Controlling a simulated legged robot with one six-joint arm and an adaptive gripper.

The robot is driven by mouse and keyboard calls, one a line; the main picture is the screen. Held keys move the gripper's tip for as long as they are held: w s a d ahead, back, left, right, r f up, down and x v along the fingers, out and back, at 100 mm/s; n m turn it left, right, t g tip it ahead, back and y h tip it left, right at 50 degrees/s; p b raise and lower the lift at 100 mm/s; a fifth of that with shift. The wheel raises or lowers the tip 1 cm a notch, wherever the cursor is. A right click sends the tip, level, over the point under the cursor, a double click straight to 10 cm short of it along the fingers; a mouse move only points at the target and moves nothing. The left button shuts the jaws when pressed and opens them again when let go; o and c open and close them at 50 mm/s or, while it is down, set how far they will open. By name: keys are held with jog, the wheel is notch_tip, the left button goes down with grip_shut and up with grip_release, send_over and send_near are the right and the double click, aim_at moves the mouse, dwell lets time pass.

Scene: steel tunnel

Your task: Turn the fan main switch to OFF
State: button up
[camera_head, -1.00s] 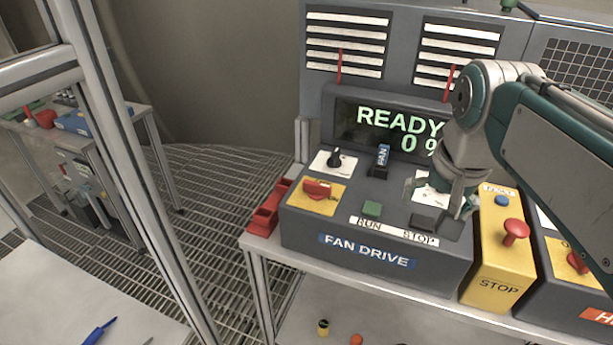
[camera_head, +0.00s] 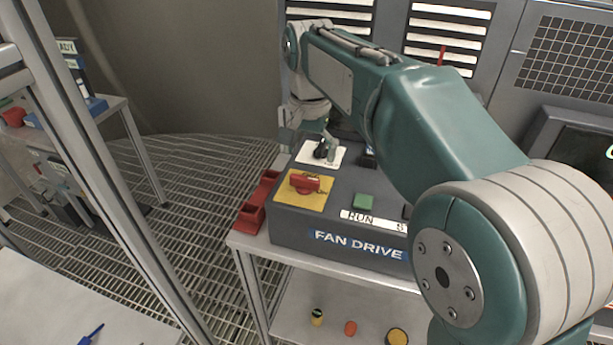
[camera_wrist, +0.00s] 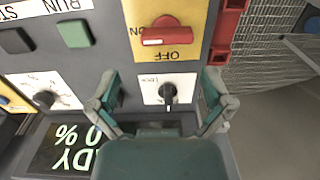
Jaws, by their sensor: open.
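The fan main switch is a red rotary handle (camera_head: 305,183) on a yellow plate (camera_head: 318,201) at the left of the fan drive console (camera_head: 290,222). The wrist view shows the red handle (camera_wrist: 167,36) lying crosswise, with a white mark at its ON end; OFF is lettered on the plate beside it. My gripper (camera_head: 308,143) is open at the console's back left, near a black knob on a white plate. In the wrist view, my gripper's (camera_wrist: 160,98) fingers stand either side of that black knob (camera_wrist: 168,91), apart from the red handle.
A green RUN button (camera_head: 363,201) sits right of the switch. A metal frame post (camera_head: 110,200) stands at left. My arm hides much of the console's right side and display.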

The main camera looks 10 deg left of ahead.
aim_at(304, 177)
jog(key=f, duration=0.2)
jog(key=a+f, duration=0.1)
jog(key=f, duration=0.3)
jog(key=shift+a, duration=0.25)
jog(key=shift+d+f, duration=0.15)
jog(key=shift+f, duration=0.25)
jog(key=shift+d, duration=0.15)
jog(key=c, duration=0.8)
